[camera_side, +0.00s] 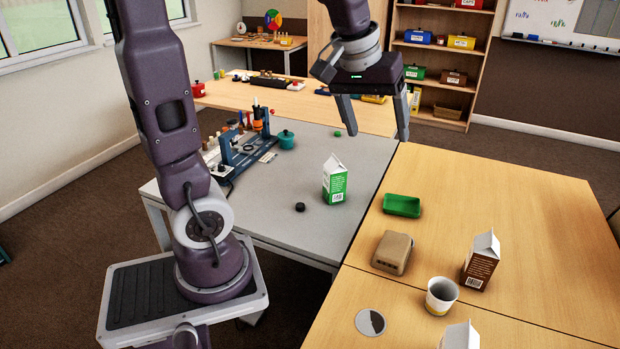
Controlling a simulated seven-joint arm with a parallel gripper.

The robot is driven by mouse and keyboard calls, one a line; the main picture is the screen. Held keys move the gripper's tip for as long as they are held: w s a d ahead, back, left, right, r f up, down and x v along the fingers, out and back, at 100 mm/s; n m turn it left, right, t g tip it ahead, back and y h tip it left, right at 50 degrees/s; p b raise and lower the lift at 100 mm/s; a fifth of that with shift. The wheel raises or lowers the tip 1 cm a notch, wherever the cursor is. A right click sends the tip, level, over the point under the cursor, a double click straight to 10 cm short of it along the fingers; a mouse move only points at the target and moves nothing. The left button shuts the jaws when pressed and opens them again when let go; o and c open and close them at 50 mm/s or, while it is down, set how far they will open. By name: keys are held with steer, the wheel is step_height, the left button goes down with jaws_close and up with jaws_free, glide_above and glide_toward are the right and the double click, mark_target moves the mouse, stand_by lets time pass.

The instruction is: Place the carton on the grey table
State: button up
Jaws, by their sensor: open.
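A green and white carton (335,182) stands upright on the grey table (275,205), near its right side. A brown and white carton (481,262) stands upright on the wooden table (480,195). The white top of another carton (460,336) shows at the bottom edge; the rest of it is cut off. My gripper (375,133) is open, fingers pointing down, with nothing between them. It is in the air, above and to the right of the green carton in the picture, and apart from it.
A green tray (402,205), a tan box (392,252), a white cup (441,296) and a round disc (370,322) are on the wooden table. A small black object (299,207) lies near the green carton. A blue apparatus (240,148) and a teal pot (286,139) stand farther back on the grey table.

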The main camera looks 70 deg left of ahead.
steer(key=s+d+f+m, duration=0.1)
steer(key=s+d+m, duration=0.3)
steer(key=s, duration=0.4)
steer(key=s+d+f+m+t+h, duration=0.1)
steer(key=s+d+m, duration=0.2)
steer(key=s+d, duration=0.3)
steer(key=shift+s+d+m, duration=0.15)
steer(key=shift+s+m, duration=0.25)
steer(key=shift+s, duration=0.85)
